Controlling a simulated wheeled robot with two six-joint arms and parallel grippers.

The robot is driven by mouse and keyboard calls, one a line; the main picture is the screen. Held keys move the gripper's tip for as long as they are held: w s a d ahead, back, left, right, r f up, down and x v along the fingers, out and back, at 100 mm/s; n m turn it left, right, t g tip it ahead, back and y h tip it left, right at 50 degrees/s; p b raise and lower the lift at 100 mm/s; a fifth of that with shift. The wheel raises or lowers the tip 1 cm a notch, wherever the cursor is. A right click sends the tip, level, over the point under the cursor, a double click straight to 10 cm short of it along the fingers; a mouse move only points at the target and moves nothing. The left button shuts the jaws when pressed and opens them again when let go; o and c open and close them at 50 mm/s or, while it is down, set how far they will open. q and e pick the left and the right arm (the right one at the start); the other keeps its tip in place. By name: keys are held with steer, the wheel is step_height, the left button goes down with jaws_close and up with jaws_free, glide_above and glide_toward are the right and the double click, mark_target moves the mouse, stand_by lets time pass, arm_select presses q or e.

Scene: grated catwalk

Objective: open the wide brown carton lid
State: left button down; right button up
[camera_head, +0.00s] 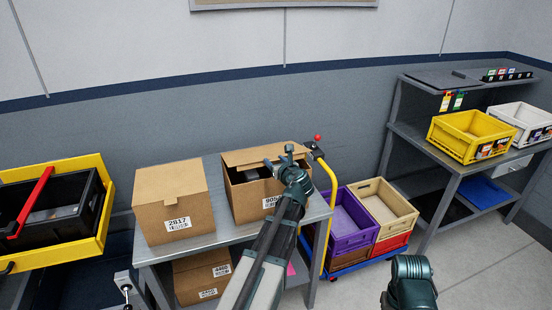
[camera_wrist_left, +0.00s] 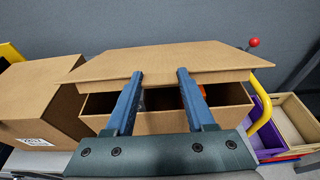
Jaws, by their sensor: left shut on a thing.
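The wide brown carton (camera_head: 245,200) stands on a grey metal bench, with a printed label on its front. Its lid (camera_head: 262,155) is raised at the front, leaving a gap into the dark interior; the raised lid also shows in the left wrist view (camera_wrist_left: 165,62). My left gripper (camera_head: 279,162) is at the lid's front edge, shut on the lid, with both fingertips (camera_wrist_left: 161,76) at that edge. Something inside the carton shows between and beside the fingers, too hidden to name. Of my right arm only a dark rounded part shows; its fingers are out of view.
A closed carton (camera_head: 173,205) stands left of it on the bench (camera_head: 218,170), and another (camera_head: 202,278) sits below. A yellow rail (camera_head: 330,215) and stacked crates (camera_head: 388,205) are close on the right. A grey wall is behind.

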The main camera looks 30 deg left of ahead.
arm_select(q)
steer(key=r+p, duration=0.2)
steer(key=w+a+r+p, duration=0.1)
steer(key=r, duration=0.1)
steer(key=w+a+r+p, duration=0.1)
steer(key=r+p, duration=0.1)
steer(key=shift+w+a+r+p, duration=0.1)
steer(key=shift+a+r+p, duration=0.1)
steer(key=shift+r+p, duration=0.2)
steer(key=w+a+r+p, duration=0.9)
steer(key=w+a, duration=0.2)
steer(key=a, duration=0.2)
steer(key=shift+w+a+r+p, duration=0.3)
steer(key=shift+a+r, duration=0.05)
steer(key=shift+c, duration=1.2)
jaws_free()
steer(key=shift+d, duration=0.1)
